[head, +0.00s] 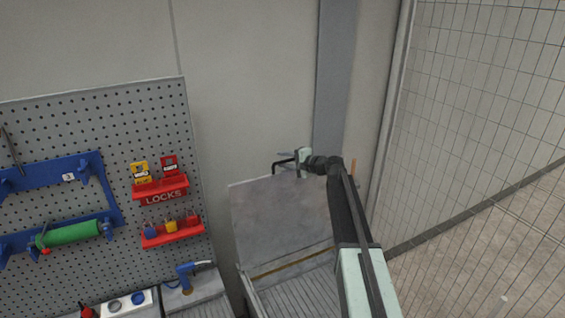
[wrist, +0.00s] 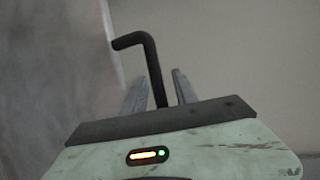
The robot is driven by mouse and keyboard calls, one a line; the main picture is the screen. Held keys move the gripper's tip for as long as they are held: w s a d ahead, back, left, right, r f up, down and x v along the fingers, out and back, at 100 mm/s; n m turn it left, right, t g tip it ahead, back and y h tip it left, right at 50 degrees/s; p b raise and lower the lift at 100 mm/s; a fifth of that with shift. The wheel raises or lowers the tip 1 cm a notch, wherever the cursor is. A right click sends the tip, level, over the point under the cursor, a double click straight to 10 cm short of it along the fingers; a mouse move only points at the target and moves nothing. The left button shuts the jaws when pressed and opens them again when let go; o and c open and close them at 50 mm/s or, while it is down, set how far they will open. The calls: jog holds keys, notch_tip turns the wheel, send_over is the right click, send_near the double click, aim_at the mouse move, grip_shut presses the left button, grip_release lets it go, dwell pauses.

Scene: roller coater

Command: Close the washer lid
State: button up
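The washer lid (head: 280,222) is a flat grey panel that stands raised and open behind the washer (head: 300,285). A bent black handle (head: 283,165) sticks out at its top edge. The handle also shows in the wrist view (wrist: 150,62). My gripper (head: 291,156) is at the lid's top edge, beside the handle. In the wrist view its two grey fingers (wrist: 160,80) stand apart, with the handle bar between them in the picture. A gap shows on the right side of the bar. Whether the bar lies at fingertip depth is unclear.
A pegboard (head: 100,130) with red lock trays (head: 160,190) and a blue rack (head: 55,180) is on the left. A blue tool (head: 186,272) stands below it. A wire mesh fence (head: 480,110) is on the right. A wall (head: 250,80) is close behind the lid.

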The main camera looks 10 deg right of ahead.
grip_shut()
jog(key=shift+s, duration=0.1)
dwell(1.2)
